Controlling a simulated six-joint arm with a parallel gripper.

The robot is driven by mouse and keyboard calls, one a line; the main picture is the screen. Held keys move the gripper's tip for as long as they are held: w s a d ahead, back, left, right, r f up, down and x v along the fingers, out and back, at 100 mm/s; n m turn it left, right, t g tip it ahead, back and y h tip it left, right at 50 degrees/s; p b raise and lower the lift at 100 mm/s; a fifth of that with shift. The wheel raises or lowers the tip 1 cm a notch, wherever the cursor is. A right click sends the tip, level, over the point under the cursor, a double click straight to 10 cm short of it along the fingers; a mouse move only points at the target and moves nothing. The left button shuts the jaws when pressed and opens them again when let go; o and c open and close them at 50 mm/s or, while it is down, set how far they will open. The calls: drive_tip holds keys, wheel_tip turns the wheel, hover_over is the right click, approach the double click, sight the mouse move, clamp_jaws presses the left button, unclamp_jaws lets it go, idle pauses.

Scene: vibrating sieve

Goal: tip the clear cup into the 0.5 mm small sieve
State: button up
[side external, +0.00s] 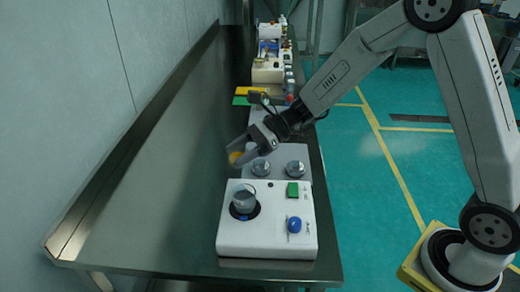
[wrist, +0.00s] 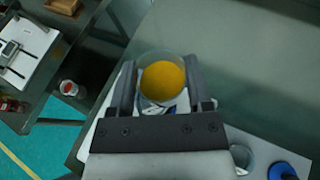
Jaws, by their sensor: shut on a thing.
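The clear cup (wrist: 160,54) holds yellow-orange powder and sits between the two fingers of my gripper (wrist: 161,84), which is shut on it. In the side external view my gripper (side external: 243,152) holds the cup, its powder showing orange, above the bench behind the white machine. A silvery round sieve-like vessel (side external: 243,200) stands in the dark opening of the white machine (side external: 265,250), nearer the camera than the cup. Two round metal pieces (side external: 261,167) (side external: 294,169) rest on a grey plate behind. No size marks are readable, so I cannot tell which is 0.5 mm.
The machine has a green switch (side external: 292,189) and a blue knob (side external: 294,225). Yellow and green blocks (side external: 249,91) and other equipment (side external: 268,70) stand farther back. The steel bench (side external: 160,180) is bare on the left, beside a wall.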

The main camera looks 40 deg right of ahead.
drive_tip(key=shift+s+a+f, duration=0.1)
idle(0.4)
drive_tip(key=shift+f+n+t, duration=0.75)
drive_tip(key=shift+n+t, duration=0.05)
drive_tip(key=shift+n, duration=0.5)
drive_tip(key=shift+s+f+n+t, duration=0.15)
drive_tip(key=shift+f+n+t, duration=0.95)
drive_tip(key=shift+n, duration=0.4)
drive_tip(key=shift+s+a+f+n+t, duration=0.15)
drive_tip(key=shift+n+t, duration=0.25)
drive_tip(key=shift+n, duration=0.35)
drive_tip(key=shift+s+d+f+n+t, duration=0.1)
drive_tip(key=shift+n+t, duration=0.3)
drive_tip(key=shift+n, duration=0.35)
drive_tip(key=shift+s+a+f+n+t+y, duration=0.15)
drive_tip(key=shift+n+t+y, duration=0.25)
drive_tip(key=shift+n, duration=0.5)
drive_tip(key=n, duration=0.1)
drive_tip(key=n+t, duration=0.1)
drive_tip(key=shift+s+f+n+y, duration=0.2)
drive_tip(key=shift+s+n+y, duration=0.15)
drive_tip(key=shift+n+y, duration=0.05)
drive_tip(key=shift+s+a+n+y, duration=0.15)
drive_tip(key=shift+n+y, duration=0.35)
drive_tip(key=shift+n, duration=0.7)
drive_tip(key=shift+s, duration=0.1)
drive_tip(key=shift+r, duration=0.1)
